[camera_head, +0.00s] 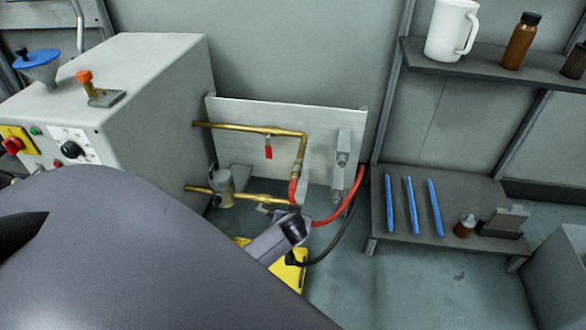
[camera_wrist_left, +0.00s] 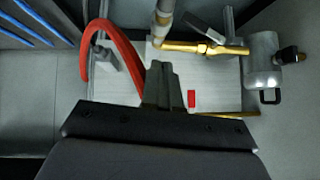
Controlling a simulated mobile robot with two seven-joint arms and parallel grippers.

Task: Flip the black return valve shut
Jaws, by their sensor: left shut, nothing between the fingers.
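The black return valve's dark lever (camera_wrist_left: 203,27) shows in the left wrist view, above the brass valve body (camera_wrist_left: 207,49) on the lower pipe. The lever lies slanted to the pipe. In the head view this lower brass pipe (camera_head: 255,197) is partly hidden by my arm near the valve. My left gripper (camera_wrist_left: 160,68) is shut and empty, its fingertips short of the valve and to the left of it in the wrist view. In the head view my forearm covers the lower left and the fingertips cannot be made out. My right gripper is not in view.
A red-handled valve (camera_head: 268,150) hangs on the upper pipe. Red hoses (camera_head: 345,200) and a black hose curve at the right. A grey cylinder (camera_head: 224,187) sits on the lower pipe. A machine (camera_head: 160,100) stands left. A shelf (camera_head: 400,235) holds blue sticks.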

